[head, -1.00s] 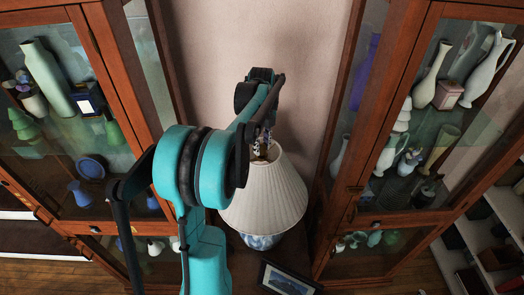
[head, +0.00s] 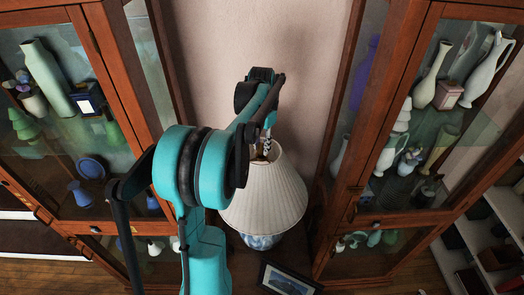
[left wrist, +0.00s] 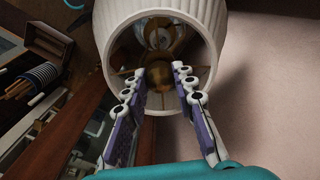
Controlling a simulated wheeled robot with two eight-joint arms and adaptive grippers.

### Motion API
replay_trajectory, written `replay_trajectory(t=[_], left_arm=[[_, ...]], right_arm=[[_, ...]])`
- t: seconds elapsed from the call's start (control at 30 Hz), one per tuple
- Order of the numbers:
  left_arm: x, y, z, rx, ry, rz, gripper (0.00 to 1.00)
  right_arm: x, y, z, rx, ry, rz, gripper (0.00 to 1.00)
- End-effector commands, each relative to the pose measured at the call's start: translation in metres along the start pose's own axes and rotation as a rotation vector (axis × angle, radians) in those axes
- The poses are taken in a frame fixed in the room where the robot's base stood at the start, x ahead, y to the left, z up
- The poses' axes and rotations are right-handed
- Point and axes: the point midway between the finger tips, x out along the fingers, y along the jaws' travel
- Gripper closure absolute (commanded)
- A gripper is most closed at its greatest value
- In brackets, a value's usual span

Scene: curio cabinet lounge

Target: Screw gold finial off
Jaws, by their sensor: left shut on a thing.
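The gold finial (left wrist: 159,74) sits at the center of the lampshade's open top in the left wrist view. My left gripper (left wrist: 157,78) reaches into that opening, its two fingers on either side of the finial and shut on it. In the head view the left gripper (head: 263,152) points down into the top of the shade, and the finial cannot be made out there. The white pleated lampshade (head: 262,198) sits upright on a blue and white lamp base (head: 261,241). My right gripper is not in view.
Wooden glass-door cabinets with vases stand close on both sides, the left cabinet (head: 118,95) and the right cabinet (head: 352,185). A framed picture (head: 288,279) lies in front of the lamp. A pale wall is close behind.

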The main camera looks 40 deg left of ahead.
Motion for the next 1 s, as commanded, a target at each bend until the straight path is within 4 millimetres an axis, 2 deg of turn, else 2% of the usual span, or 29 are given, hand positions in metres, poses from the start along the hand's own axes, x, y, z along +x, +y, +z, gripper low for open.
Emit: replay_trajectory(t=[0.2, 0.33, 0.43, 0.67, 0.7, 0.73, 1.0], left_arm=[[-0.0002, 0.0004, -0.0001, -0.365, 0.000, 0.001, 1.00], [-0.0004, 0.0004, 0.0000, -0.543, 0.000, 0.001, 1.00], [-0.0004, 0.0004, 0.0000, -0.611, 0.000, 0.001, 1.00], [-0.0004, 0.0004, 0.0000, -0.623, 0.000, 0.001, 1.00], [-0.0004, 0.0004, 0.0000, -0.623, 0.000, 0.001, 0.66], [-0.0004, 0.0004, 0.0000, -0.623, 0.000, 0.001, 0.58], [-0.0005, 0.0002, 0.0000, -0.621, 0.000, 0.000, 0.58]], right_arm=[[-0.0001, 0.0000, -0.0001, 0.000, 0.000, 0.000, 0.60], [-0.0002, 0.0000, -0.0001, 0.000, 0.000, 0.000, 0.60], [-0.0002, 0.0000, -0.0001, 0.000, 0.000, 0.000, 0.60], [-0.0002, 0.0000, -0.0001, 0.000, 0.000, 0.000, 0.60], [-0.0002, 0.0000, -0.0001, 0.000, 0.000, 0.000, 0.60], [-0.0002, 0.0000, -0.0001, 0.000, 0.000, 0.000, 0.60], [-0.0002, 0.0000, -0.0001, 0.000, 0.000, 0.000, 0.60]])
